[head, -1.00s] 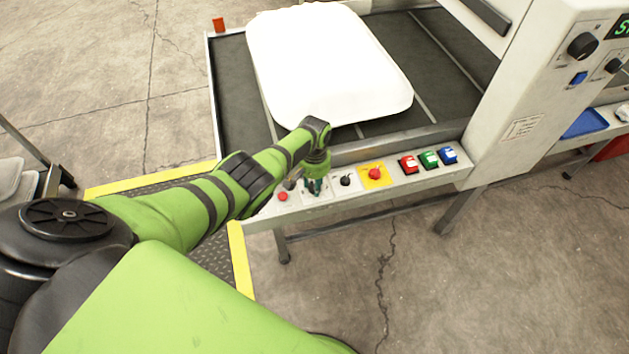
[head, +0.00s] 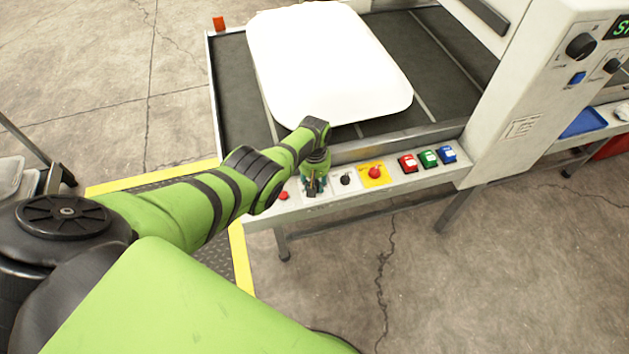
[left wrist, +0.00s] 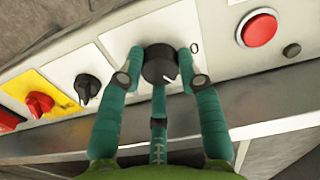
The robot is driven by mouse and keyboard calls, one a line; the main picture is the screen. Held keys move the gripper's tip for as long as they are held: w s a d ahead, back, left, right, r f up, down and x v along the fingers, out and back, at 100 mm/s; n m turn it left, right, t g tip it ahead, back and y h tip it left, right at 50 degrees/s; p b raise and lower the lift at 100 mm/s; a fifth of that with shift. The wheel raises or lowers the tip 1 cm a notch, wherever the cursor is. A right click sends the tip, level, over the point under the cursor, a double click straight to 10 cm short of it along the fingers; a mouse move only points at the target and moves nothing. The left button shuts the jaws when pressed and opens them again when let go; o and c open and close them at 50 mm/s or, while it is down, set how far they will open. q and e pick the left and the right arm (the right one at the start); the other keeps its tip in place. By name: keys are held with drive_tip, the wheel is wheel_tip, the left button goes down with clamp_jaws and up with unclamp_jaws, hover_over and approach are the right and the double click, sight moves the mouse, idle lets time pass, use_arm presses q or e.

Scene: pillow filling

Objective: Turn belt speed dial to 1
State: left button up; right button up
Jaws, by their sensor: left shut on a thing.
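The belt speed dial (left wrist: 160,66) is a round black knob on a white plate, seen in the left wrist view. Its white pointer line points down and to the right in that view. A printed mark like a 0 shows to the right of the dial; no 1 is readable. My left gripper (head: 314,187) is at the front control panel in the head view, with its teal fingers around the dial. It is shut on the dial, with one finger on each side and a third below. In the head view the gripper mostly hides the dial. My right gripper is not in view.
A black selector knob (head: 345,180) and a red knob on a yellow plate (head: 374,173) sit right of the gripper. Red (head: 408,163), green (head: 428,158) and blue (head: 447,154) buttons follow. A red button (left wrist: 259,29) is on the other side. A white pillow (head: 330,65) lies on the belt.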

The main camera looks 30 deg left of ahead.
use_arm(q)
drive_tip(key=shift+s+f, duration=0.1)
drive_tip(key=shift+s, duration=0.05)
drive_tip(key=o, duration=1.2)
drive_tip(key=shift+c, duration=0.2)
drive_tip(key=shift+r, duration=0.2)
drive_tip(key=shift+w+r, duration=0.25)
drive_tip(key=shift+r, duration=0.2)
wheel_tip(320, 180, up, 11)
drive_tip(key=shift+s, duration=0.15)
drive_tip(key=shift+f, duration=0.1)
